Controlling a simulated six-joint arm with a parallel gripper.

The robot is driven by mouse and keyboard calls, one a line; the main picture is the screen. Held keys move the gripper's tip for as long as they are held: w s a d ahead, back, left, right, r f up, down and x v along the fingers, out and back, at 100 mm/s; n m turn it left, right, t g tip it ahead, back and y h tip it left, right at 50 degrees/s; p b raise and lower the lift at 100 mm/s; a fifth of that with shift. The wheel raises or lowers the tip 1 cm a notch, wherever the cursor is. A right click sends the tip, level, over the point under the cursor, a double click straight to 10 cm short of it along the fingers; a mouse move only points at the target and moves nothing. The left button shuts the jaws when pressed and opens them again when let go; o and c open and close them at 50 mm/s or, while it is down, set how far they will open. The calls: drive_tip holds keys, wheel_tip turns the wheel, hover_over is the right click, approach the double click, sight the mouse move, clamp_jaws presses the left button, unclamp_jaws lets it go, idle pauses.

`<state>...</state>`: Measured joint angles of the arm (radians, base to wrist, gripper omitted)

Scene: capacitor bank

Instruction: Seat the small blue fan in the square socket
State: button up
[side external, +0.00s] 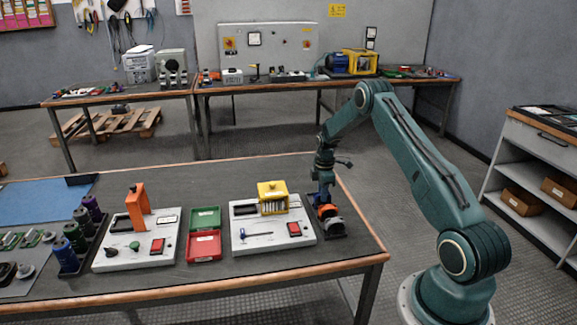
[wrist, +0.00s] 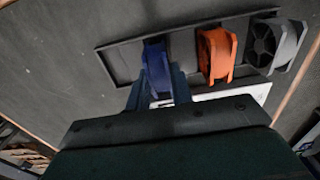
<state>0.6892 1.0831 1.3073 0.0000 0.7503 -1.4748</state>
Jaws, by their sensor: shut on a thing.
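In the side view my gripper (side external: 323,194) points down over the tray (side external: 338,236) at the right end of the table. There the blue fan is largely hidden by the gripper. A white board (side external: 265,243) beside the tray carries dark recesses and a red square part (side external: 294,229). I cannot tell which opening is the square socket.
An orange fan (wrist: 215,52) and a grey fan (wrist: 277,44) stand in the same tray. A yellow box (side external: 272,190) rises from the white board. Green (side external: 205,217) and red (side external: 203,246) bins and a second board with an orange bracket (side external: 138,207) lie left.

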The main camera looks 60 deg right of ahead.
drive_tip(key=shift+r, duration=3.2)
drive_tip(key=shift+r, duration=0.5)
wheel_tip(320, 180, up, 8)
drive_tip(key=w+a, duration=1.9)
drive_tip(key=w, duration=0.1)
drive_tip(key=shift+s+f, duration=0.1)
drive_tip(key=shift+f, duration=2.75)
drive_tip(key=shift+f, duration=0.1)
